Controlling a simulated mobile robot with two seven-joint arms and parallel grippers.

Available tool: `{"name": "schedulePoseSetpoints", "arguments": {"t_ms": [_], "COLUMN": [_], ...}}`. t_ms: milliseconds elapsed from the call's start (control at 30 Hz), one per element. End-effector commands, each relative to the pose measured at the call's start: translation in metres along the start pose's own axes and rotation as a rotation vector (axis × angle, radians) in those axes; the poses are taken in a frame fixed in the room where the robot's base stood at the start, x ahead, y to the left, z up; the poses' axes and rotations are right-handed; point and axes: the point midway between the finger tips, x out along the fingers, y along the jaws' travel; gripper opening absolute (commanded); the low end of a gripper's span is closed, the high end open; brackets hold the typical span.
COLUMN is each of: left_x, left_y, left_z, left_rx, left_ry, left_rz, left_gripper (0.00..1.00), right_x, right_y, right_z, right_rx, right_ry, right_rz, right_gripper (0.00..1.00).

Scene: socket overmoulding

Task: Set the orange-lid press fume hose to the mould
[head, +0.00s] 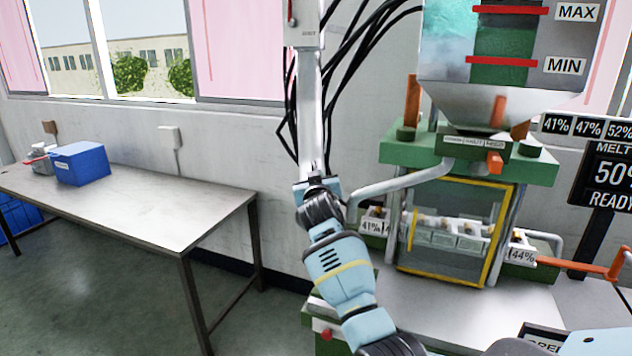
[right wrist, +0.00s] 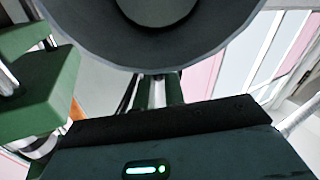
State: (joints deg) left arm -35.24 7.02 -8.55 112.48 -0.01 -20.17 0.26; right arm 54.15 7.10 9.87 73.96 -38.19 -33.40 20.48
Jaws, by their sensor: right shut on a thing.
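A large round grey hood with a dark opening (right wrist: 160,35) fills the top of the right wrist view; I take it for the end of the fume hose. My right gripper (right wrist: 158,120) shows there as a dark body with a green light, close below the hood. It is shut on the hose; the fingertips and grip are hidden. In the head view my right arm rises left of the press (head: 470,150), its upper end beside a white boxy piece (head: 304,25) at the top edge. The mould area (head: 450,235) is behind the yellow-framed guard. My left gripper is not in view.
Black cables hang behind my right arm. A grey pipe (head: 405,185) and orange handle (head: 585,265) stick out of the press. A readout panel (head: 612,175) stands at right. The left table (head: 150,215) is mostly clear, with a blue box (head: 80,163).

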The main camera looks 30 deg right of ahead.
Motion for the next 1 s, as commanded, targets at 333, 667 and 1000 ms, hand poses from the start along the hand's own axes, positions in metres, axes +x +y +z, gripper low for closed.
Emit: {"name": "schedulePoseSetpoints", "arguments": {"t_ms": [333, 667, 1000], "left_x": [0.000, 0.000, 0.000], "left_y": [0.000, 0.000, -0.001], "left_z": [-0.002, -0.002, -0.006], "left_rx": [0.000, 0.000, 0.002], "left_ry": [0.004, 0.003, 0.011], "left_rz": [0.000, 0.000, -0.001], "left_gripper": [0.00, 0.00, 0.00], "right_x": [0.001, 0.001, -0.016], "right_y": [0.001, 0.000, 0.000], "right_z": [-0.003, -0.001, -0.002], "right_rx": [0.001, 0.001, 0.002], "right_ry": [0.004, 0.001, 0.002], "right_rz": [-0.001, -0.001, -0.002], "right_gripper": [0.00, 0.32, 0.32]}}
